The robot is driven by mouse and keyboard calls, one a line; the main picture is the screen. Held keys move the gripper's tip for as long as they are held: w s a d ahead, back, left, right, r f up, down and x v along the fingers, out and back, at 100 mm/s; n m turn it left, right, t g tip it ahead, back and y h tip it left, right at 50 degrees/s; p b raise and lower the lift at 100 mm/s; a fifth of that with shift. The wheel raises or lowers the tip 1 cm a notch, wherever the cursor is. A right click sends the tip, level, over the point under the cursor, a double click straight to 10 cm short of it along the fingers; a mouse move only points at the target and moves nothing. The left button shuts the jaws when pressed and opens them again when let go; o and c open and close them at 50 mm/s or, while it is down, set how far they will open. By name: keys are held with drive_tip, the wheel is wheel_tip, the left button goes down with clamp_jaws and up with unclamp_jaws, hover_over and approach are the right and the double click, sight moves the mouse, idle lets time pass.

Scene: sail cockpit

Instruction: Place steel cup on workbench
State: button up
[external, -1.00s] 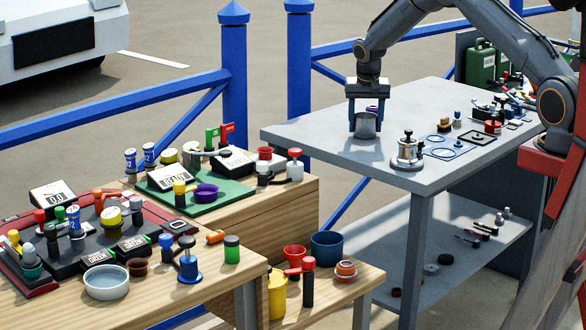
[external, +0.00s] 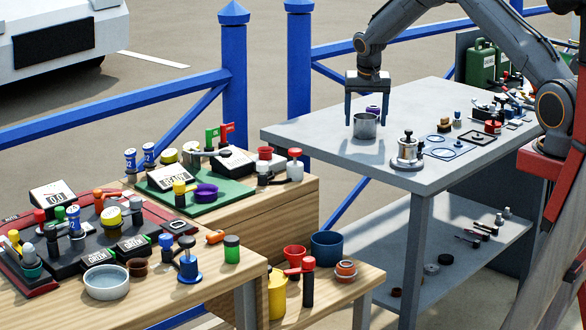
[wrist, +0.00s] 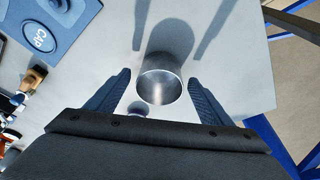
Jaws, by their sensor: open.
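The steel cup (external: 365,127) stands upright on the grey workbench (external: 310,135), near its left end. My gripper (external: 366,118) is open just above the cup, with one finger to each side and a gap between the fingers and the cup wall. In the wrist view the cup (wrist: 160,88) shows its open top between the two spread fingers, and it casts a shadow on the bench top.
A metal canister with a black knob (external: 407,152) stands to the right of the cup. A small purple-topped item (external: 372,109) is behind the cup. Several small parts and green jerrycans (external: 480,62) are at the bench's far right. Bare bench top lies left of the cup.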

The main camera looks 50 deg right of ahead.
drive_tip(key=b+v, duration=0.3)
drive_tip(key=v, duration=0.5)
drive_tip(key=shift+a+r, duration=0.1)
drive_tip(key=shift+r, duration=0.25)
drive_tip(key=s+a+f+n, duration=0.1)
drive_tip(key=s+a+n, duration=0.2)
drive_tip(key=s, duration=1)
drive_tip(key=s+a+f+n+y, duration=0.1)
drive_tip(key=s+a+n, duration=0.2)
drive_tip(key=s+a, duration=0.7)
drive_tip(key=s+a+f+n+g+y, duration=0.1)
drive_tip(key=s+a+n, duration=0.2)
drive_tip(key=s+a, duration=0.4)
drive_tip(key=s, duration=0.9)
drive_tip(key=shift+f, duration=0.15)
